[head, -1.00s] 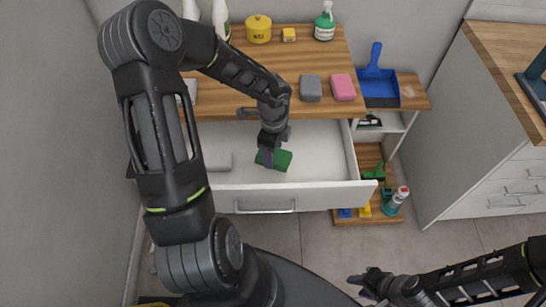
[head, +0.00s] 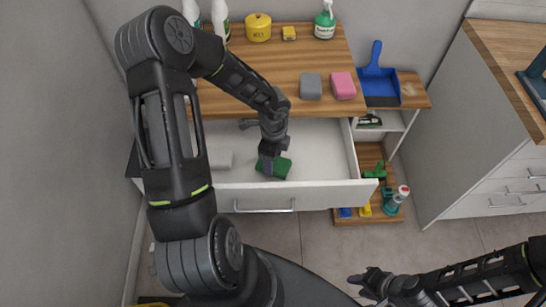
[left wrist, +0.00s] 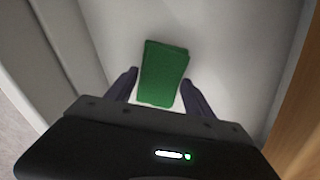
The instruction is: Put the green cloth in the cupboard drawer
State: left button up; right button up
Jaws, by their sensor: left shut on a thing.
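The green cloth (head: 282,168) is a small green roll or block inside the open white cupboard drawer (head: 325,187). My left gripper (head: 267,166) reaches down into the drawer and is shut on the cloth. In the left wrist view the cloth (left wrist: 163,72) lies between the two dark fingers, over the pale drawer floor. I cannot tell whether it touches the floor. My right gripper (head: 361,284) is at the bottom of the head view, away from the drawer; its jaws are too small to read.
The wooden top (head: 265,80) above carries a grey sponge (head: 311,86), a pink sponge (head: 342,86), a yellow tin (head: 258,27) and bottles. A blue dustpan (head: 381,85) stands right. The drawer's right part is clear.

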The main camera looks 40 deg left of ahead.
pick_arm(q)
jog(key=o, duration=1.2)
jog(key=shift+r+p, duration=0.35)
jog(key=shift+r, duration=0.25)
notch_tip(320, 180, up, 12)
jog(key=shift+f+p, duration=0.1)
jog(key=shift+p, duration=0.4)
